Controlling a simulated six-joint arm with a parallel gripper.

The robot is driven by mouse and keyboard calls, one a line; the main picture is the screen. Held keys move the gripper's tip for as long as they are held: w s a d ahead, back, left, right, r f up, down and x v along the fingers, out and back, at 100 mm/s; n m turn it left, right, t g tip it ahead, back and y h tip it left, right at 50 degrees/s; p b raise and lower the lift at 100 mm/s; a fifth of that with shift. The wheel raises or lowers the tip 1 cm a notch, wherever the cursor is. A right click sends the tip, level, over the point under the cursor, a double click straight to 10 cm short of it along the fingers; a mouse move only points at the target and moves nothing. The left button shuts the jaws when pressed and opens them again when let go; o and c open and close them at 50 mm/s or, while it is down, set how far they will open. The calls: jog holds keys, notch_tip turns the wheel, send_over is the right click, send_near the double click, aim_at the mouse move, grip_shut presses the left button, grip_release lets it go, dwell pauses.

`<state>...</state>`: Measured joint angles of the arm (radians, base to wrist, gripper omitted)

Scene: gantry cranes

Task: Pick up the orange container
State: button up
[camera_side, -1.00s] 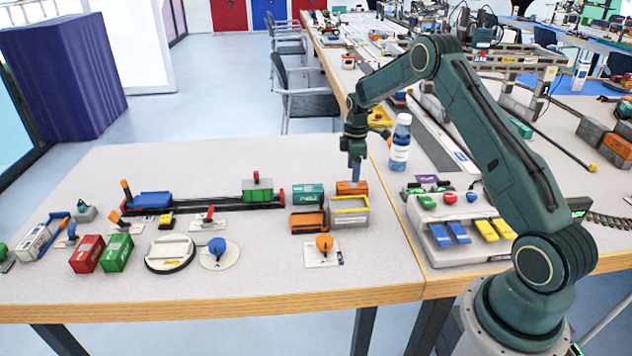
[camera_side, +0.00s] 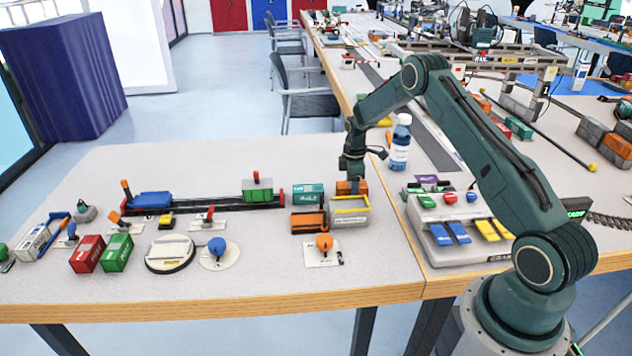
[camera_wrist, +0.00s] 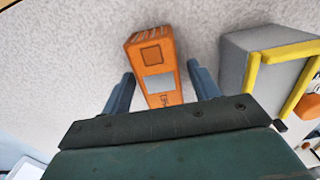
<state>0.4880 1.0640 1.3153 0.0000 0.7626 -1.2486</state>
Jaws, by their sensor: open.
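The orange container (camera_side: 343,188) stands on the table, behind the grey bin with a yellow rim. In the wrist view the orange container (camera_wrist: 153,62) lies between my two fingers, one on each side, with a gap of table visible beside it. My gripper (camera_wrist: 160,72) is open. In the side view my gripper (camera_side: 354,184) is low at the container and its fingers hide part of it.
The grey bin with yellow rim (camera_side: 350,218) is close beside my gripper; it also shows in the wrist view (camera_wrist: 240,62). An orange-and-black block (camera_side: 308,222) and a teal container (camera_side: 307,195) stand to the left. A water bottle (camera_side: 400,150) stands behind right.

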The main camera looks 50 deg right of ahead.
jog(key=c, duration=0.9)
jog(key=shift+r, duration=0.1)
jog(key=shift+r, duration=3.7)
